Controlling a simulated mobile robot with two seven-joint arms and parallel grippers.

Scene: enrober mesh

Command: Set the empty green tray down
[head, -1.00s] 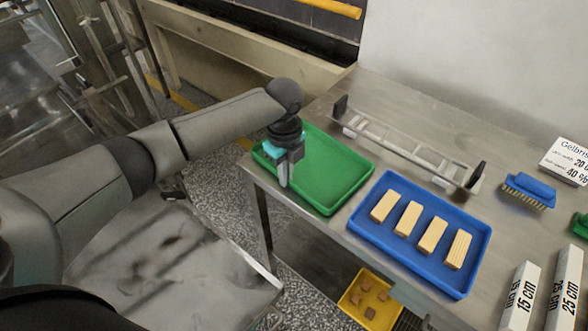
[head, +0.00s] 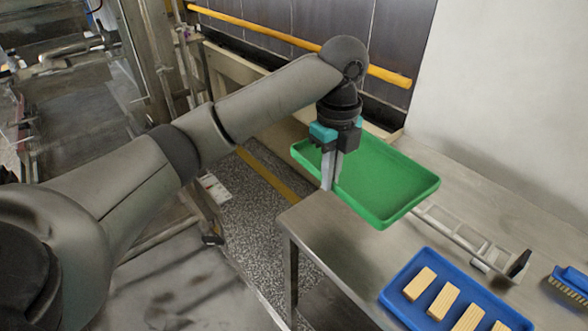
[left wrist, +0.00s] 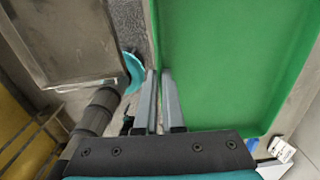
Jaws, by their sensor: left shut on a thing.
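The empty green tray (head: 385,180) is in the middle of the head view, looking raised above the steel table and roughly level. My left gripper (head: 330,184) points down and is shut on the tray's left rim. In the left wrist view the green tray (left wrist: 230,60) fills the right side, with its edge between the fingers (left wrist: 158,78). My right gripper is not in view.
The steel table (head: 325,240) has bare room at its left corner. A blue tray (head: 398,295) with several pale bars stands at the front right. A metal rack (head: 470,238) lies behind it, and a blue brush (head: 570,283) is at the right edge.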

